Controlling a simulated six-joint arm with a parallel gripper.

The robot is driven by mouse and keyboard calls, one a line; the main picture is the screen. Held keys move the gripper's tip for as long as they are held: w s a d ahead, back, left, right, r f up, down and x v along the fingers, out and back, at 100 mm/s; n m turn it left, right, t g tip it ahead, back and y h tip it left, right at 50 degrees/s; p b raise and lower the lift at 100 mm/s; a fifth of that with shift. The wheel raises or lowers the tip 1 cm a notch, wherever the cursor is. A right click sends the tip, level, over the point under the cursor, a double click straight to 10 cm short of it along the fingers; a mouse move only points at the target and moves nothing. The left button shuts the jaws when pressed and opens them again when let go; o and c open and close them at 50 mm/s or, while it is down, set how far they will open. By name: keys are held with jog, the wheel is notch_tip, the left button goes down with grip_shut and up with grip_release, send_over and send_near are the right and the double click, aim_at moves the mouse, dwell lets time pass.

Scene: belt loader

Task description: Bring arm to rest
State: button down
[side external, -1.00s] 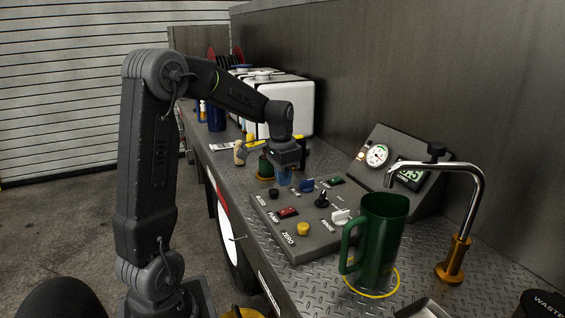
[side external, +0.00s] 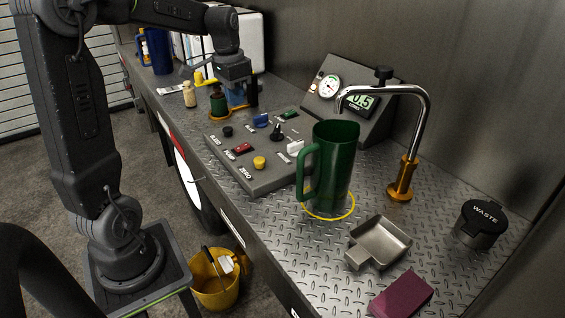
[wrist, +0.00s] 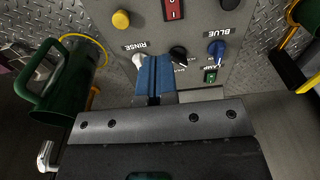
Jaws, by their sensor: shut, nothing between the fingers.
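My gripper (side external: 237,102) hangs pointing down past the far end of the grey control panel (side external: 262,180) in the side view. In the wrist view its blue fingers (wrist: 154,66) are together with nothing between them. Behind them in that view lie the panel's black knob (wrist: 179,54), white rinse lever (wrist: 139,62) and blue switch (wrist: 217,47). The fingers look clear of the panel, though the exact gap is hard to tell. My upper arm stands at the left, with the forearm reaching across to the bench.
A green jug (side external: 334,165) stands in a yellow ring under the tap (side external: 428,110). A gauge box (side external: 347,104) reads 0.5. Toward the front are a metal tray (side external: 378,243), a maroon block (side external: 402,295) and a waste bin (side external: 481,222). A yellow bucket (side external: 217,288) is on the floor.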

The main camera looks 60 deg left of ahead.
jog(key=s+d+t, duration=0.2)
jog(key=s+d, duration=0.4)
jog(key=d, duration=0.5)
jog(key=s+d+t, duration=0.2)
jog(key=s+d, duration=0.5)
jog(key=d, duration=0.4)
jog(key=shift+s+r+t, duration=0.15)
jog(key=shift+r+t, duration=0.15)
jog(key=shift+t, duration=0.1)
jog(key=c, duration=1.8)
grip_release()
